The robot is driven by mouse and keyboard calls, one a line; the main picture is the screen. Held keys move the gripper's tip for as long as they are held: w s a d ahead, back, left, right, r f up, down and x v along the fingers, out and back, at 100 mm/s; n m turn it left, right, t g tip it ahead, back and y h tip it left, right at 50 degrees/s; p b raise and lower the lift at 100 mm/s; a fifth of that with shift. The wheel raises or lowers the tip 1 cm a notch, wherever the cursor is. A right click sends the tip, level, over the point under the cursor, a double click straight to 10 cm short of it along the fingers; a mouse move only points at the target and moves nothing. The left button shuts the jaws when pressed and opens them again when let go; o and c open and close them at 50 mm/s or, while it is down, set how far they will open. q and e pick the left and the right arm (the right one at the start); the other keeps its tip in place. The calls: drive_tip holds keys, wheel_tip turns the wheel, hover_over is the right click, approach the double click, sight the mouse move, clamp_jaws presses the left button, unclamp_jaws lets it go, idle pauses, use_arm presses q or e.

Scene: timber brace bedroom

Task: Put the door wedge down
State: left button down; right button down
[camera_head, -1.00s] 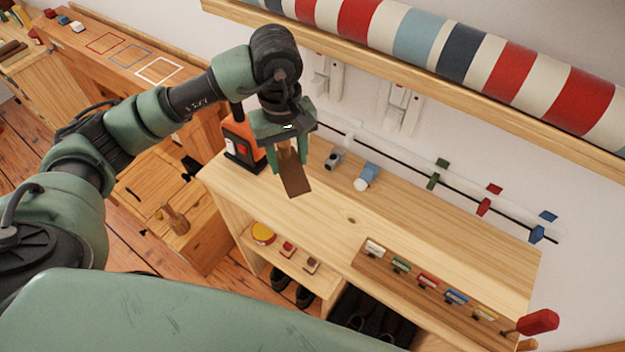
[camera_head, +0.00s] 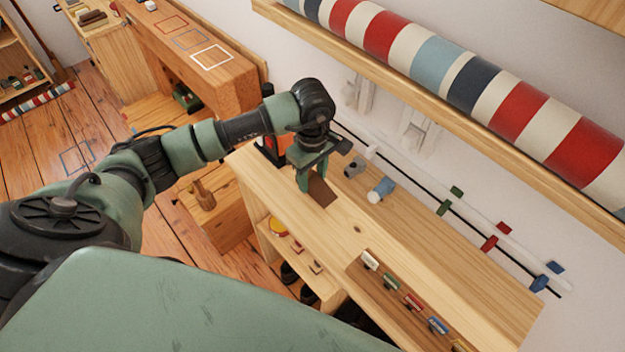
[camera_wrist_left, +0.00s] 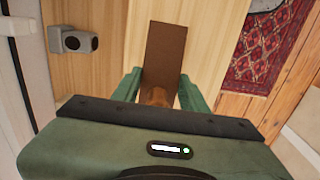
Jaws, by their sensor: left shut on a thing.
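The door wedge (camera_head: 323,191) is a brown, flat piece at the tips of my left gripper (camera_head: 310,182). In the left wrist view the wedge (camera_wrist_left: 164,55) sticks out from between the green fingers of the left gripper (camera_wrist_left: 157,88), with its near end between them. The gripper is shut on it. In the head view the wedge is low over the wooden shelf top (camera_head: 350,222), at its left part; I cannot tell whether it touches the wood. My right gripper is not in view.
An orange and black box (camera_head: 273,143) stands behind the gripper. A grey block (camera_head: 355,167) and a light blue cylinder (camera_head: 381,190) lie to its right on the top. The middle of the top is clear.

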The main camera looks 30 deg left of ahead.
sight(312, 180)
use_arm(q)
drive_tip(key=shift+f, duration=1.5)
drive_tip(key=c, duration=0.8)
unclamp_jaws()
drive_tip(key=shift+o, duration=0.2)
